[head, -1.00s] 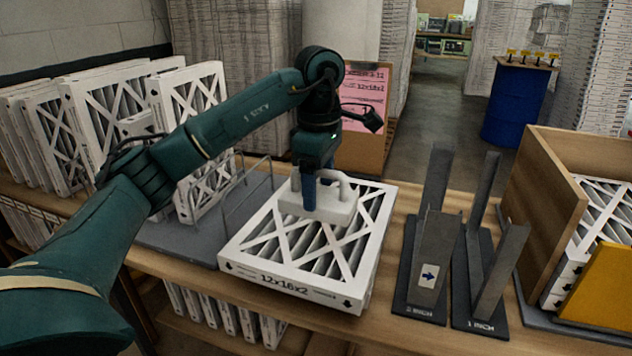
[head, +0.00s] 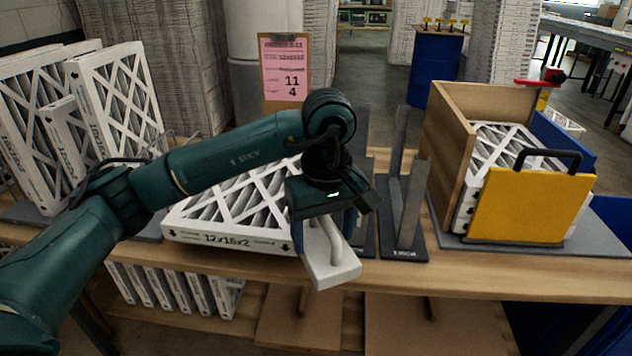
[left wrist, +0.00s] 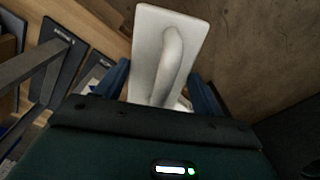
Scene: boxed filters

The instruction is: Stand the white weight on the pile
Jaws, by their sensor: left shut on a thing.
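The white weight (head: 333,271), a flat block with a loop handle, hangs from my left gripper (head: 322,222) near the front edge of the bench. My left gripper is shut on it. In the left wrist view the weight (left wrist: 149,35) and its handle show between the blue fingers of my left gripper (left wrist: 160,88). A white-framed filter marked 12x16x2 (head: 225,218) lies flat on the bench, left of the weight and partly behind my arm. A pile of filters (head: 490,146) lies in the open wooden box at the right. My right gripper is not seen.
The wooden box (head: 449,150) has a yellow front panel (head: 530,206) with a dark handle. Grey upright gauges (head: 405,205) stand between my gripper and the box. Upright filters (head: 118,105) stand at the left. A clipboard with a pink sheet (head: 284,72) stands behind.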

